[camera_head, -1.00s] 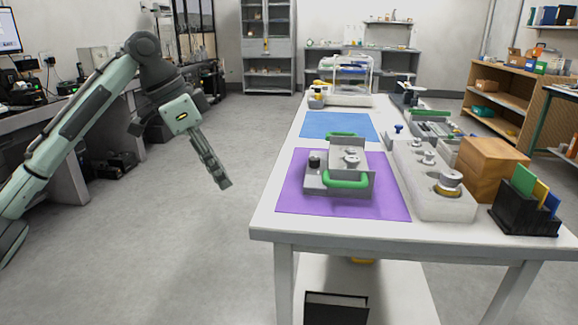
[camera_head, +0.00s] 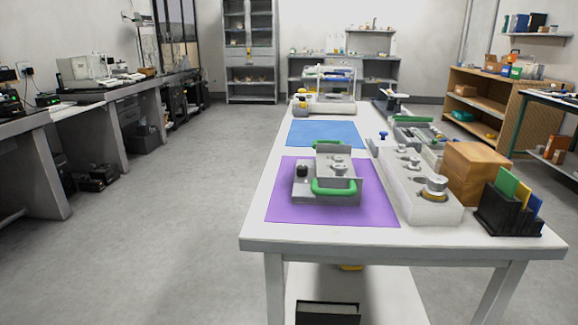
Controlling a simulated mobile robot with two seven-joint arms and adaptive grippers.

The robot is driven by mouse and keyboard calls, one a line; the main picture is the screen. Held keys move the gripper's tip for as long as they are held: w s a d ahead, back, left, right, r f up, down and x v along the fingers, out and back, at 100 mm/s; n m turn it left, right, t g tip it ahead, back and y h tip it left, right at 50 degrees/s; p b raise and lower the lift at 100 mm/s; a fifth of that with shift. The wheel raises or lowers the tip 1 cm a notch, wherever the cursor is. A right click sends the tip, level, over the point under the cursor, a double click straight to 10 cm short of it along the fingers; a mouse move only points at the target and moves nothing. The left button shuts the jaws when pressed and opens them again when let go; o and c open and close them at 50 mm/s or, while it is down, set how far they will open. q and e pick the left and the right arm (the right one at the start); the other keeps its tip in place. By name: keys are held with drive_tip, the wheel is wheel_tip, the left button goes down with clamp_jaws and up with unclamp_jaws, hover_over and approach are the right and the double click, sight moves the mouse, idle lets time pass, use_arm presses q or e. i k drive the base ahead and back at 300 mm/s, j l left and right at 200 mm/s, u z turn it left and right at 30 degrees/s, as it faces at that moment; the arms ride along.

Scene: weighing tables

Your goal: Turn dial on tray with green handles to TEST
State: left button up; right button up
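The grey tray (camera_head: 347,166) with green handles sits on a purple mat (camera_head: 290,205) on the white table. Its near green handle (camera_head: 333,188) faces me and its far green handle (camera_head: 330,145) is at the back. A small dark round knob (camera_head: 302,170), which looks like the dial, stands at the tray's left. Its markings are too small to read. Silver weights (camera_head: 339,168) stand on the tray. Neither of my grippers shows in the view now.
A white block with silver weights (camera_head: 420,208) stands right of the mat. A blue mat (camera_head: 325,133) and a balance (camera_head: 325,103) lie farther back. Floor left of the table is clear.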

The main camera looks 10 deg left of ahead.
sight(302, 171)
drive_tip(key=i+l+u, duration=0.45)
drive_tip(key=l+u, duration=0.25)
drive_tip(key=l, duration=0.15)
